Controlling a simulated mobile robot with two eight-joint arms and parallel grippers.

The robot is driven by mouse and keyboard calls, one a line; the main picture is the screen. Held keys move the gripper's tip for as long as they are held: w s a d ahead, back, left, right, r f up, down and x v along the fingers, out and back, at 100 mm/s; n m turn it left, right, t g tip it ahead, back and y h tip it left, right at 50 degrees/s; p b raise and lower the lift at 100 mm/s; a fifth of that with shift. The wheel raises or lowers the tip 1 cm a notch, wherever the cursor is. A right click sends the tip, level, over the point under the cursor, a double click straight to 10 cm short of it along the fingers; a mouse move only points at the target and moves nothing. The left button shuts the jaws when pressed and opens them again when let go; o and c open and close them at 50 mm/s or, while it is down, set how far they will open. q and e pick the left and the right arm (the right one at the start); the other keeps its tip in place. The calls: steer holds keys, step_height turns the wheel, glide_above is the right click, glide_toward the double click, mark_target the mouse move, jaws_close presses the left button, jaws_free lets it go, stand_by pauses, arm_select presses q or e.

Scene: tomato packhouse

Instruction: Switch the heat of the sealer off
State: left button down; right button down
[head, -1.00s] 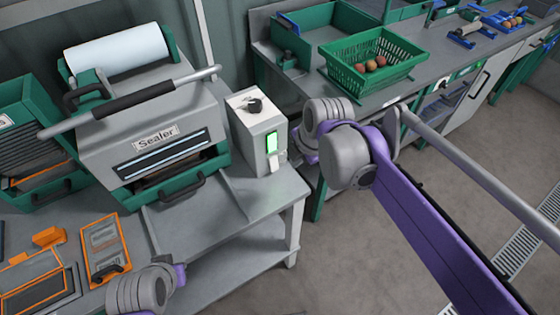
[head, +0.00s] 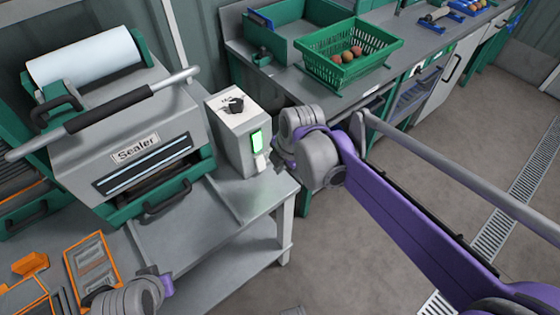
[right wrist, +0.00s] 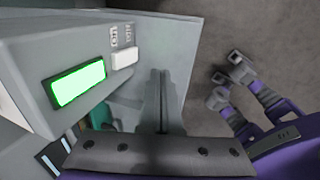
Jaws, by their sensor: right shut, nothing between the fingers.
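The sealer (head: 75,165), a grey and green machine with a black-gripped bar, stands on the bench at left. Its grey control box (head: 232,145) has a black knob (head: 236,105) on top. A lit green panel (head: 257,140) and a white switch (head: 261,162) are on its side. The right wrist view shows the lit panel (right wrist: 77,83) and the switch (right wrist: 123,59) below small, unreadable labels. My right gripper (right wrist: 160,85) is shut and empty, beside the switch and apart from it in that picture. My left wrist shows at the bottom left; its fingers are out of view.
A grey bench (head: 215,245) carries the sealer, with bare top before the control box. Orange-framed trays (head: 92,262) lie at left. Behind, a green basket (head: 346,67) with several tomatoes stands on another bench. Open floor lies at right.

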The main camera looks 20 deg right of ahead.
mark_target(260, 163)
steer(key=x, duration=0.5)
steer(key=shift+w+a+f, duration=0.1)
steer(key=shift+w+f, duration=0.05)
steer(key=shift+w, duration=0.15)
steer(key=shift+w+a, duration=0.2)
steer(key=shift+w, duration=0.3)
steer(key=shift+w+a, duration=0.2)
steer(key=shift+w, duration=0.3)
steer(key=shift+w+a+f, duration=0.15)
steer(key=shift+w+a, duration=0.05)
steer(key=shift+w, duration=0.35)
steer(key=shift+f, duration=0.1)
